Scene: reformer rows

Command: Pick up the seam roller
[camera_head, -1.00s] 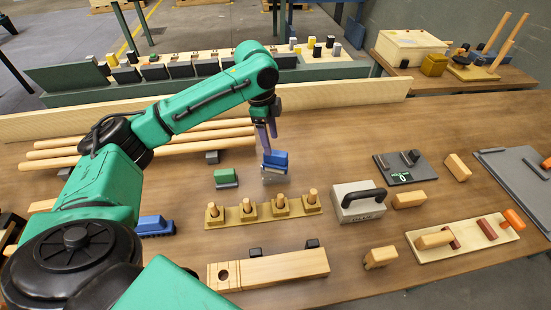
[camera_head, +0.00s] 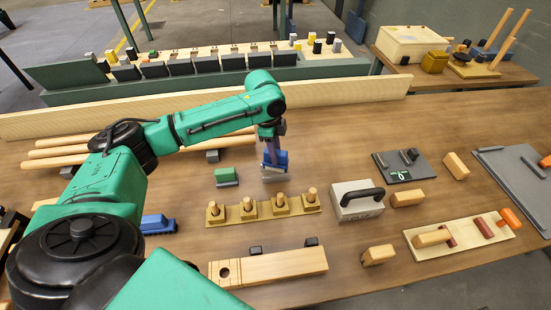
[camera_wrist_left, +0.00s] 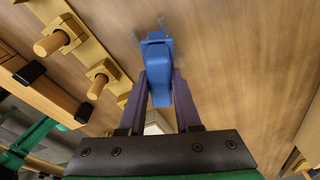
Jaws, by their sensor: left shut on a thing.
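The seam roller, taken to be the blue-topped tool (camera_head: 281,158) with a pale grey lower part, stands upright on the table behind the peg row. My left gripper (camera_head: 271,156) comes down on it from above. In the left wrist view, its two purple fingers (camera_wrist_left: 160,90) lie on either side of the blue body (camera_wrist_left: 158,72) and are shut on it. I cannot tell whether its lower part touches the table. My right gripper does not show.
A green block tool (camera_head: 226,177) stands to the left. A board with several wooden pegs (camera_head: 262,211) lies just in front. A grey box with a black handle (camera_head: 357,201) is to the right. Long wooden poles (camera_head: 75,151) lie at back left. Bare table lies right of the tool.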

